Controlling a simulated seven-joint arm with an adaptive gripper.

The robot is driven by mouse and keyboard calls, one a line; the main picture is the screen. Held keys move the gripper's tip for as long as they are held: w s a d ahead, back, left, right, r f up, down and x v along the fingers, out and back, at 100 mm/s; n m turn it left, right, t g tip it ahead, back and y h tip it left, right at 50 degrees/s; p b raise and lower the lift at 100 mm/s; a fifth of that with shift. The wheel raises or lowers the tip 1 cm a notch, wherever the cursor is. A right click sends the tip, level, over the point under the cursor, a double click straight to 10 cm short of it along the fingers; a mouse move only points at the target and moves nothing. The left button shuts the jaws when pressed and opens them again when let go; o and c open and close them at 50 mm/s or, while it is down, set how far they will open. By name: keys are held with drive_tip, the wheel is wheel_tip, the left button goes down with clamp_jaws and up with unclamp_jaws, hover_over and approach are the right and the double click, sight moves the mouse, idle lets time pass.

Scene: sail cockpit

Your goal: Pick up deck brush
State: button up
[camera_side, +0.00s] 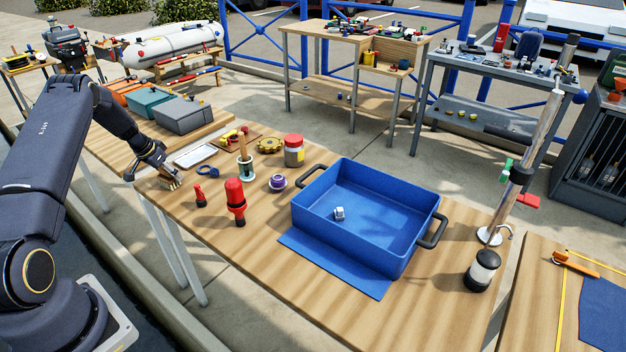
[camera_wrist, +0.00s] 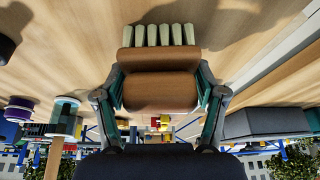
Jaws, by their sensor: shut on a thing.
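The deck brush (camera_wrist: 160,62) has a brown wooden block and a row of pale bristles. In the wrist view it sits between the two fingers of my gripper (camera_wrist: 161,88), which is shut on the block. In the side view my gripper (camera_side: 160,172) is low at the left end of the wooden table, with the small brush (camera_side: 173,184) at its tip. I cannot tell whether the bristles touch the table top.
A red flashlight (camera_side: 235,200), blue ring (camera_side: 207,170), white tablet (camera_side: 196,155) and several jars lie nearer my gripper. Grey case (camera_side: 183,115) stands behind.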

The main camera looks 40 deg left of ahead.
drive_tip(key=shift+c, duration=0.6)
drive_tip(key=shift+r, duration=0.1)
